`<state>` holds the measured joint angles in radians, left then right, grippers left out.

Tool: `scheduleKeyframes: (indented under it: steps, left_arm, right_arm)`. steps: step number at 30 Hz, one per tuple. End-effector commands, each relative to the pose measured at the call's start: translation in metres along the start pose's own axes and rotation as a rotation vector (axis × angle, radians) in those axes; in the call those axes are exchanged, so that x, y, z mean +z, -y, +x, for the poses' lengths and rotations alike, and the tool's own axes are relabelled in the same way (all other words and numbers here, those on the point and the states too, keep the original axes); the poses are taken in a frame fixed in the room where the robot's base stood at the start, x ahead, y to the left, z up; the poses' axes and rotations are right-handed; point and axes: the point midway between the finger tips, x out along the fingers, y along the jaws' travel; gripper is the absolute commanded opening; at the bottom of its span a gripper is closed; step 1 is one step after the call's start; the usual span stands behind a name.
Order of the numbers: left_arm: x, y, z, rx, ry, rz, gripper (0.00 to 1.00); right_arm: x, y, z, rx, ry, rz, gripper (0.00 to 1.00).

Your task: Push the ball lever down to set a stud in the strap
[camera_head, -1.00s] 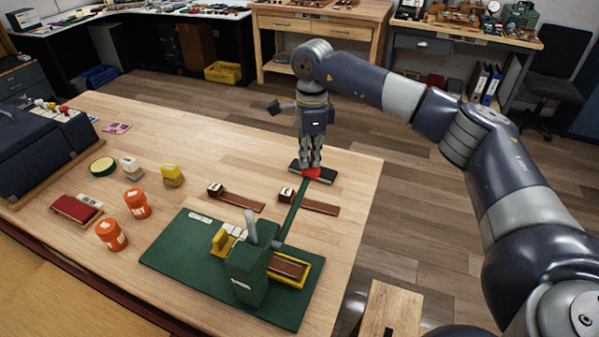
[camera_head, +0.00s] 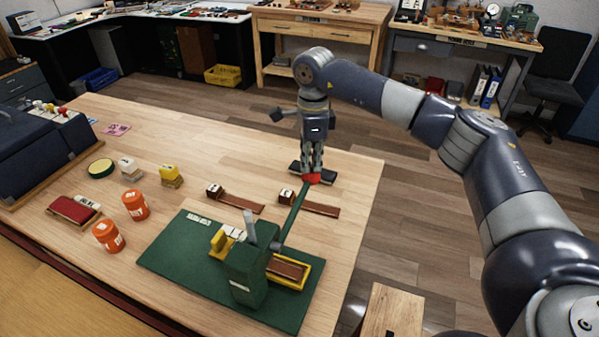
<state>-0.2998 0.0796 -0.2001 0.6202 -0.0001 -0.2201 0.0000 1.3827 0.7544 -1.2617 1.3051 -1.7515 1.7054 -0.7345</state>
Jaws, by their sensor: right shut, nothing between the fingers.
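A green hand press (camera_head: 247,270) stands on a green base plate (camera_head: 177,256) on the wooden table. Its long green lever (camera_head: 294,212) reaches back and to the right, ending in a red ball (camera_head: 312,179). My right gripper (camera_head: 312,171) is shut and empty, pointing down with its fingertips right at the top of the ball. I cannot tell whether they press on it. A brown strap (camera_head: 288,269) lies in a yellow holder (camera_head: 302,284) at the right of the press. The stud is too small to make out. My left gripper is out of view.
A dark pad (camera_head: 328,177) lies by the ball. Two brown strips (camera_head: 240,202) (camera_head: 321,208) with small blocks lie behind the press. Orange jars (camera_head: 108,236) (camera_head: 136,205), yellow and white blocks and a red pad (camera_head: 72,211) stand at left. The table's right edge is near.

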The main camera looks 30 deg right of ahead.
Motion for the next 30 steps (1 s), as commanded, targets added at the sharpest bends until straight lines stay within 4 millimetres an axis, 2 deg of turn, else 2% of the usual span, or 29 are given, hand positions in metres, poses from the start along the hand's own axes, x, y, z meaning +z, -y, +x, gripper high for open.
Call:
scheduleKeyframes:
  steps: [9,22,30]
  left_arm:
    - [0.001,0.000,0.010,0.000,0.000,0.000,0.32]
    - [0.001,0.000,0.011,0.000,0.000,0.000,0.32]
    - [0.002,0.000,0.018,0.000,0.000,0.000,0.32]
  right_arm:
    - [-0.002,0.002,0.018,0.003,-0.003,0.002,0.00]
    - [-0.002,0.002,0.020,0.003,-0.002,0.000,0.00]
    - [-0.002,0.002,0.032,0.004,-0.002,0.000,0.00]
